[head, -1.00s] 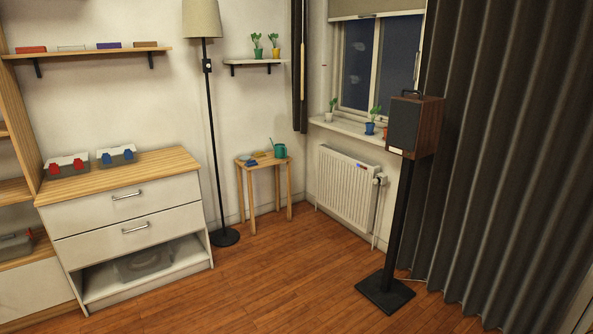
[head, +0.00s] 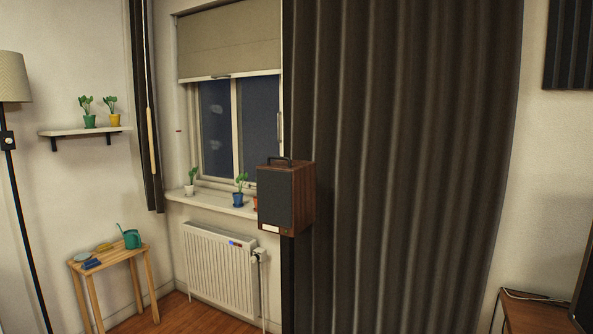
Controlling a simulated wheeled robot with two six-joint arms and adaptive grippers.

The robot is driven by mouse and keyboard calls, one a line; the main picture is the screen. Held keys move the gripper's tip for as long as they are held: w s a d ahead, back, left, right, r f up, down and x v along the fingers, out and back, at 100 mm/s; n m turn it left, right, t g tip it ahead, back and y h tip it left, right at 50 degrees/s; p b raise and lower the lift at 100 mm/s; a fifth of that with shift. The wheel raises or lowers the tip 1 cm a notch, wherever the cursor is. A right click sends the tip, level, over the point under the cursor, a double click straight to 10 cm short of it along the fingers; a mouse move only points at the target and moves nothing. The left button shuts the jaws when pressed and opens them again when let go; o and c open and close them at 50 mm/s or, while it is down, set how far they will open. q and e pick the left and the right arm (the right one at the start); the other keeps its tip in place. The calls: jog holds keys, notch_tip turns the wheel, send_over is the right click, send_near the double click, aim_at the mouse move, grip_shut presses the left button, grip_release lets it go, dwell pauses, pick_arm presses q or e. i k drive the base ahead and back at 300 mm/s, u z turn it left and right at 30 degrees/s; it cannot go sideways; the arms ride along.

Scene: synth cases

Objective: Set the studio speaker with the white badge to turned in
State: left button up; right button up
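The studio speaker (head: 275,198) is a brown wooden box with a dark front grille and a handle on top. A small white badge (head: 269,228) sits at the bottom of its front. It stands in front of the dark curtain, right of the window, with its front facing left of me and its right side showing. Its stand is hard to make out against the curtain. Neither of my grippers is in view.
A radiator (head: 220,268) hangs under the windowsill (head: 212,202), which bears potted plants. A small wooden table (head: 118,256) with a green watering can (head: 130,237) stands at left. A wooden surface (head: 538,314) and part of a dark box (head: 583,290) show at lower right.

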aim_at(287, 187)
jog(key=u, duration=0.3)
jog(key=i, duration=0.8)
jog(key=u, duration=0.35)
jog(key=i, duration=1.3)
jog(key=z, duration=1)
jog(key=i, duration=0.8)
jog(key=z, duration=0.55)
